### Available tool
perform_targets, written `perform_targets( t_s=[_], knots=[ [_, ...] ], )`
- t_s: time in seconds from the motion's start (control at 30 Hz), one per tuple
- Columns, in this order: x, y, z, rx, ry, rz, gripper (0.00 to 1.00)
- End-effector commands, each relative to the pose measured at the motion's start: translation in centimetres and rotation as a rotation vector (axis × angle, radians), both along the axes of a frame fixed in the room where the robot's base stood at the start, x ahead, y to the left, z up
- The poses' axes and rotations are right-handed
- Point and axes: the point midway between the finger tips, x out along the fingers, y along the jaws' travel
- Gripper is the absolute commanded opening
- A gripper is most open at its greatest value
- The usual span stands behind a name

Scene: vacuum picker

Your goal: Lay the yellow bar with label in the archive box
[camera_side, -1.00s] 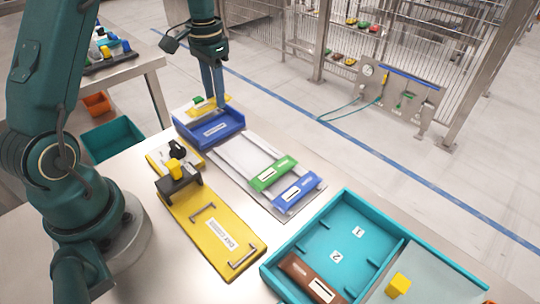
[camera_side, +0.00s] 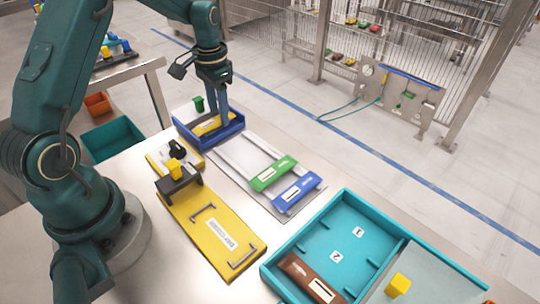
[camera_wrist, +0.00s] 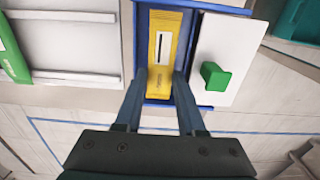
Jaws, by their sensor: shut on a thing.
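The yellow bar with a white label (camera_side: 208,126) is inside the open blue box (camera_side: 186,139) at the back of the table. In the wrist view the yellow bar (camera_wrist: 164,40) lies lengthwise between the walls of the blue box (camera_wrist: 143,40). My gripper (camera_side: 222,122) is shut on the near end of the bar in the wrist view, one finger on each side (camera_wrist: 160,78). Whether the bar touches the box floor cannot be told.
A white panel with a green knob (camera_wrist: 215,76) is right beside the box. A grey rack (camera_side: 235,160) holds a green bar (camera_side: 272,173) and a blue bar (camera_side: 296,192). A teal tray (camera_side: 340,205) holds a brown bar (camera_side: 308,277). A yellow board (camera_side: 205,232) has two handles.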

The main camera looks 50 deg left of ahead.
Motion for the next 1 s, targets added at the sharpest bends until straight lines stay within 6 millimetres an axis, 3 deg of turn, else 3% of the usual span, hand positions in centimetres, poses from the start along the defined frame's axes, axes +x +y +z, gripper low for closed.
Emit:
perform_targets(
  t_s=[0.17, 0.2, 0.23, 0.67, 1.0],
  knots=[
    [0.0, 0.0, -0.4, 0.0, 0.0, 0.0, 0.0],
    [0.0, 0.0, -0.3, 0.0, 0.0, 0.0, 0.42],
    [0.0, 0.0, -0.3, 0.0, 0.0, 0.0, 0.51],
    [0.0, 0.0, 0.5, 0.001, -0.003, 0.0, 0.51],
    [0.2, 0.1, 7.5, 0.003, -0.008, 0.0, 0.51]
  ],
)
